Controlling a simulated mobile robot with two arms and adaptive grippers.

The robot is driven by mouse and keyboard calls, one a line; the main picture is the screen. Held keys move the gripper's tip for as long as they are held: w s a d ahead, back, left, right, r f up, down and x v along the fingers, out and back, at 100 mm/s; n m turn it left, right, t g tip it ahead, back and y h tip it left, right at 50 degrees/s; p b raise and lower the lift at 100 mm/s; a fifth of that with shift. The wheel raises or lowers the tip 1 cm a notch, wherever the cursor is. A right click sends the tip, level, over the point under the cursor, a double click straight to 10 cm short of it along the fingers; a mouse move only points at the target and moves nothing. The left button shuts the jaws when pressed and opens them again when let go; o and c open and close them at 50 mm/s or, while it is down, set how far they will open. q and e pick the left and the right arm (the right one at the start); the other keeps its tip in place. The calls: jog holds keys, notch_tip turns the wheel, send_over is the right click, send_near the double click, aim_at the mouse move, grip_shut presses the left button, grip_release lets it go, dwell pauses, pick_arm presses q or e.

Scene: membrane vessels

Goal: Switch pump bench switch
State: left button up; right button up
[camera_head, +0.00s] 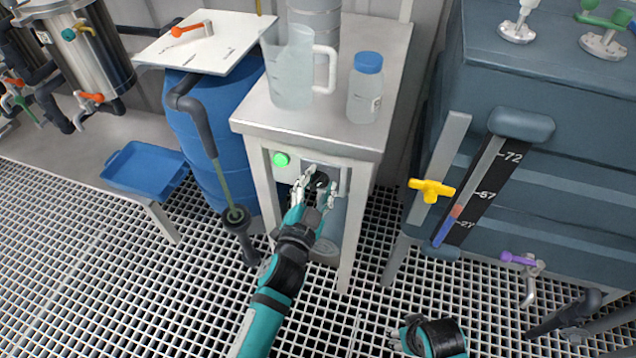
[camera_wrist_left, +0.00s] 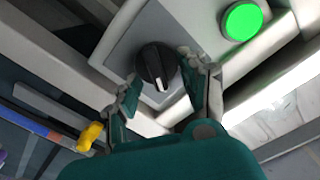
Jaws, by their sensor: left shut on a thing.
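The pump bench switch (camera_wrist_left: 155,66) is a black rotary knob with a white mark, set on a grey plate on the front of the bench. In the left wrist view it sits between the fingertips of my left gripper (camera_wrist_left: 165,84), which is shut on it. In the head view my left gripper (camera_head: 316,190) reaches the bench front and largely covers the knob. A lit green round light (camera_head: 280,159) is left of the switch; it also shows in the left wrist view (camera_wrist_left: 242,21). My right gripper (camera_head: 398,338) is at the bottom edge, away from the bench; its fingers are only partly visible.
The bench top (camera_head: 330,135) holds a clear jug (camera_head: 288,75) and a blue-capped bottle (camera_head: 366,90). A blue barrel (camera_head: 215,140) stands left of the bench. A dark tank (camera_head: 560,130) with a yellow valve (camera_head: 431,190) stands to the right.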

pick_arm(q)
jog(key=shift+d, duration=0.1)
jog(key=o, duration=1.1)
jog(key=shift+s, duration=0.1)
jog(key=v, duration=1.1)
jog(key=shift+s, duration=0.35)
